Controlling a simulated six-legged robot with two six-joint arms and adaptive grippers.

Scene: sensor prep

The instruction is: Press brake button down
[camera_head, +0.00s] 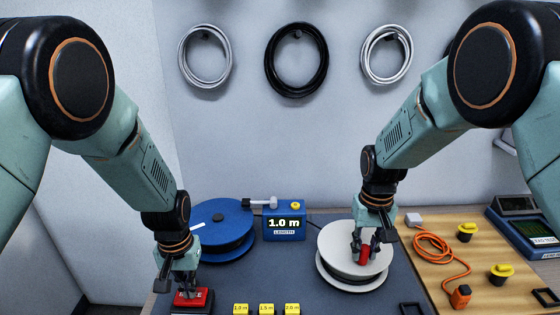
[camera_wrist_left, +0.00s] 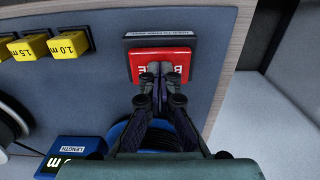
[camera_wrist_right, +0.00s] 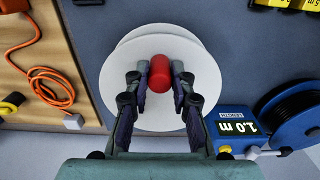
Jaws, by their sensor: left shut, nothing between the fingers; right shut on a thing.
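The red brake button (camera_head: 194,297) sits on a dark base at the front left of the mat. It also shows in the left wrist view (camera_wrist_left: 148,64). My right gripper (camera_head: 365,250) is shut on a red knob (camera_head: 364,254) on the white reel (camera_head: 326,272). The knob shows between the fingers in the right wrist view (camera_wrist_right: 160,74).
A blue length meter (camera_head: 284,222) reading 1.0 m stands beside a blue reel (camera_head: 222,243). Yellow length buttons (camera_head: 266,308) line the front edge. An orange cable (camera_head: 434,248) and yellow-topped pieces lie on the wooden area at right.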

